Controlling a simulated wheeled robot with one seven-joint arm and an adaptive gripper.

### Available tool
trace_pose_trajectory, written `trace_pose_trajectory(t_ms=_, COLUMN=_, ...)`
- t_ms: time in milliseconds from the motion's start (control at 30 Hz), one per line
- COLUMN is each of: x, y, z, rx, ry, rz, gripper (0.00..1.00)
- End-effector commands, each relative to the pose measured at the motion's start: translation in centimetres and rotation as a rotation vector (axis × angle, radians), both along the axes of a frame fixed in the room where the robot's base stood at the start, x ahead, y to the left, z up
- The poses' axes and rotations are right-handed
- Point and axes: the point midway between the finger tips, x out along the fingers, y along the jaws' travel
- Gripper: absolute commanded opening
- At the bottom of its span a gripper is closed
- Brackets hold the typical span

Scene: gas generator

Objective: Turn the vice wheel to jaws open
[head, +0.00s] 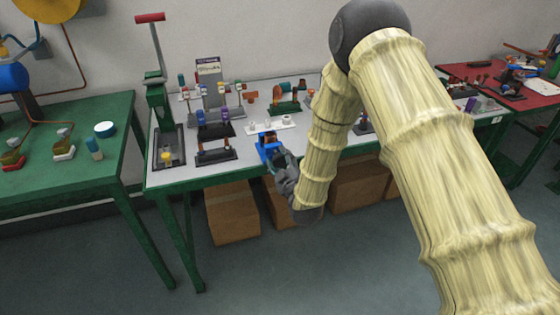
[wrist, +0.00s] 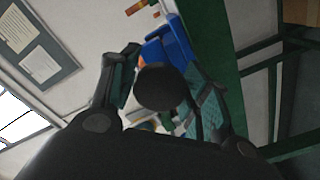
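The blue vice (head: 266,143) stands at the front edge of the grey-topped bench. My gripper (head: 282,168) is just in front of it and hides part of it in the head view. In the wrist view, the blue vice body (wrist: 172,42) lies beyond my fingers. A dark round part (wrist: 160,88), seemingly the vice wheel, shows between my two fingers (wrist: 165,85). The fingers are spread, with a visible gap on either side of the round part. The vice jaws are too small and too hidden to tell how far apart they are.
The bench (head: 160,180) holds a green press with a red handle (head: 150,18) and a black stand (head: 215,145) at left. White-based parts (head: 270,124) stand behind the vice. Cardboard boxes (head: 232,212) sit underneath. The floor in front is clear.

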Motion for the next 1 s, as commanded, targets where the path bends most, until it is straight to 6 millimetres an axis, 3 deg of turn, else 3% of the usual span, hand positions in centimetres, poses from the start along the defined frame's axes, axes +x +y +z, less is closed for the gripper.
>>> trace_pose_trajectory(t_ms=67, x=0.0, y=0.0, z=0.0, rx=0.000, ry=0.000, rz=0.000, gripper=0.65)
trace_pose_trajectory(t_ms=533, x=-0.9, y=-0.2, z=-0.1, rx=0.000, ry=0.002, rz=0.001, gripper=0.65)
trace_pose_trajectory(t_ms=1000, x=-8.5, y=-2.7, z=-0.1, rx=0.000, ry=0.004, rz=0.001, gripper=0.65)
